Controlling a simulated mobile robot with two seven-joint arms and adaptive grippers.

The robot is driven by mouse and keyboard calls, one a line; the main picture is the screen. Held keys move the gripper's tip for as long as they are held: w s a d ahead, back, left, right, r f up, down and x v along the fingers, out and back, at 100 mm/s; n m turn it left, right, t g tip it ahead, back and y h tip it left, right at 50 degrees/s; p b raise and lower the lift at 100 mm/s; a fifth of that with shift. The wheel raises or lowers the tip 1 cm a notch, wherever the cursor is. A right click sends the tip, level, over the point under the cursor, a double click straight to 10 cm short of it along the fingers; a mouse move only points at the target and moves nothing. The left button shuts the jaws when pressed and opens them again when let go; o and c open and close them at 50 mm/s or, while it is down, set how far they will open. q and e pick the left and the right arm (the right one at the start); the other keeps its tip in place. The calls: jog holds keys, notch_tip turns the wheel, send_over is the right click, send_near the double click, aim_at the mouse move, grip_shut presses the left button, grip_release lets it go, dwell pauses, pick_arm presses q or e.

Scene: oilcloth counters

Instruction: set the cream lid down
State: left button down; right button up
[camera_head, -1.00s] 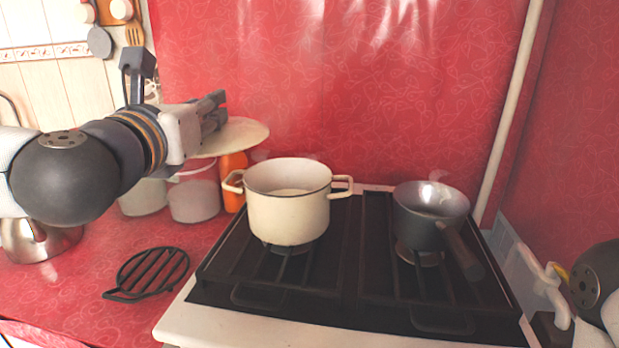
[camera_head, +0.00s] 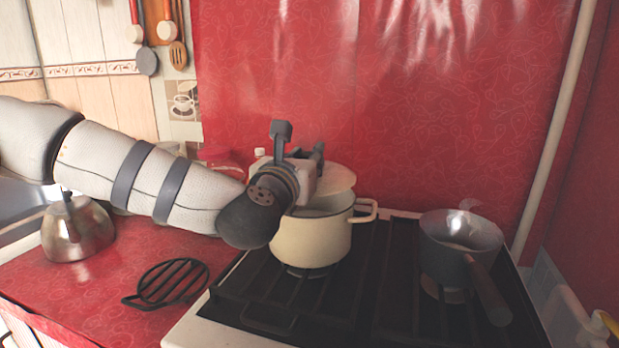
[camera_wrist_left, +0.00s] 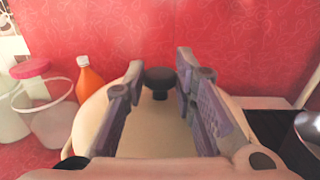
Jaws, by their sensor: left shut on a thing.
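The cream lid (camera_head: 338,180) is in my left gripper (camera_head: 318,155), over the back of the cream pot (camera_head: 312,240) in the head view. Part of the pot's opening shows below the lid, so the lid appears raised. In the left wrist view the lid (camera_wrist_left: 155,135) lies beneath the gripper (camera_wrist_left: 160,68), its dark knob (camera_wrist_left: 160,78) between the two fingers. My left wrist hides the pot's left handle and part of its rim. My right gripper is not identifiable in view.
The pot stands on the black stove grate (camera_head: 385,270). A grey saucepan (camera_head: 462,240) is at its right. A black trivet (camera_head: 172,282) and a steel kettle (camera_head: 76,228) are on the red counter at left. An orange bottle (camera_wrist_left: 88,82) and clear containers (camera_wrist_left: 50,120) stand left of the lid.

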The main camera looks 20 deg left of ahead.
pick_arm(q)
jog(key=shift+w+d+f, duration=0.1)
jog(key=shift+f, duration=0.9)
jog(key=shift+w+d+f, duration=0.1)
jog(key=shift+f, duration=0.85)
jog(key=c, duration=1.3)
grip_release()
jog(key=shift+r, duration=0.1)
pick_arm(e)
jog(key=shift+s+f, duration=0.3)
pick_arm(q)
jog(key=shift+s+r, duration=0.25)
jog(key=s, duration=1.1)
jog(key=shift+s+f+p, duration=0.1)
jog(key=shift+s+p, duration=0.2)
jog(key=shift+p, duration=0.05)
pick_arm(e)
jog(key=shift+w+r, duration=0.7)
jog(key=shift+w, duration=0.05)
